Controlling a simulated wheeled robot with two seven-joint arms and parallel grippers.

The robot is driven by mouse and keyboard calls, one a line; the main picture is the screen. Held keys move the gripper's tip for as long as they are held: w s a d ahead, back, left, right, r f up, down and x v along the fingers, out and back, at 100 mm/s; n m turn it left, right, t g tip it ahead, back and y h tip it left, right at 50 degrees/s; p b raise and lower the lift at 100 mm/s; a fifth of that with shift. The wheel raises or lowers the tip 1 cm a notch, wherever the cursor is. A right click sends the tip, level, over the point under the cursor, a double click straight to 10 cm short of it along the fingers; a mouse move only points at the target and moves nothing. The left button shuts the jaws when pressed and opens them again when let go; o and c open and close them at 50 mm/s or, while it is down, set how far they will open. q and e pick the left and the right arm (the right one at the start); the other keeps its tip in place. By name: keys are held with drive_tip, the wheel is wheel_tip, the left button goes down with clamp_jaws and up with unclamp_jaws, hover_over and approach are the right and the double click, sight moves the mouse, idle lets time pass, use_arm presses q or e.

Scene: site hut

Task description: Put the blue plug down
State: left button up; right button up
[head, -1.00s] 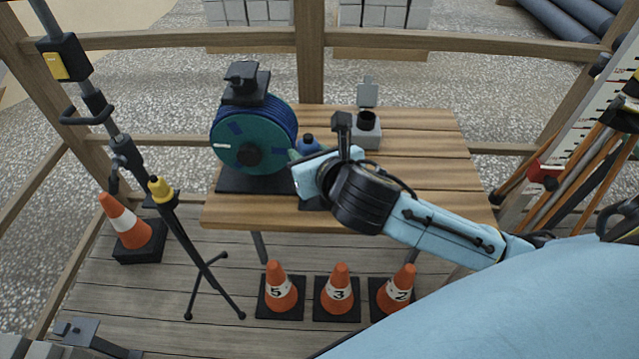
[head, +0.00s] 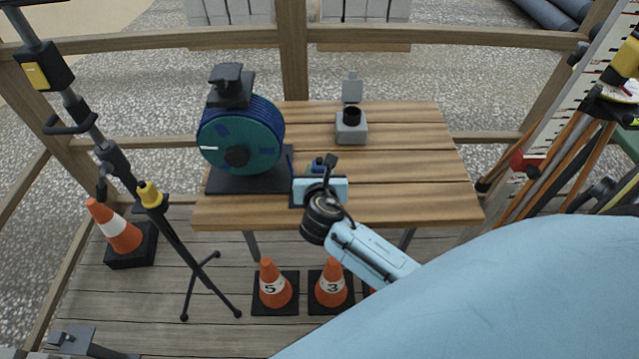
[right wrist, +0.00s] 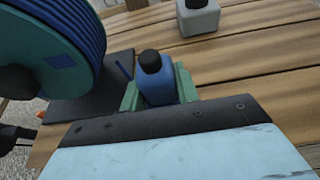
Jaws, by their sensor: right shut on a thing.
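The blue plug (right wrist: 157,86) with a black cap is upright between the green fingers of my right gripper (head: 319,172) in the right wrist view. The fingers are shut on it from both sides. In the head view only a little of the plug (head: 317,163) shows beyond the gripper. It is over the front middle of the wooden table (head: 415,170), right of the cable reel. I cannot tell whether its bottom touches the table. A dark flat patch (head: 297,198) shows beside the gripper, mostly hidden. My left gripper is not in view.
The green and blue cable reel (head: 240,143) stands on a black base at the table's left. A grey socket box (head: 351,130) with a raised lid stands behind the gripper. The table's right side is clear. Orange cones (head: 275,283) stand below the front edge.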

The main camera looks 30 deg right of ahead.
wheel_tip(320, 180, down, 3)
drive_tip(key=shift+f+b, duration=0.2)
drive_tip(key=shift+b, duration=0.45)
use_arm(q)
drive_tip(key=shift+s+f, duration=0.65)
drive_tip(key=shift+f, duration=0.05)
use_arm(e)
drive_tip(key=shift+f, duration=0.1)
drive_tip(key=shift+f, duration=0.1)
drive_tip(key=o, duration=1.1)
drive_tip(key=shift+f, duration=0.1)
drive_tip(key=shift+r, duration=0.3)
use_arm(q)
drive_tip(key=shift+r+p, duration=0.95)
drive_tip(key=shift+p, duration=0.05)
use_arm(e)
drive_tip(key=v, duration=1.2)
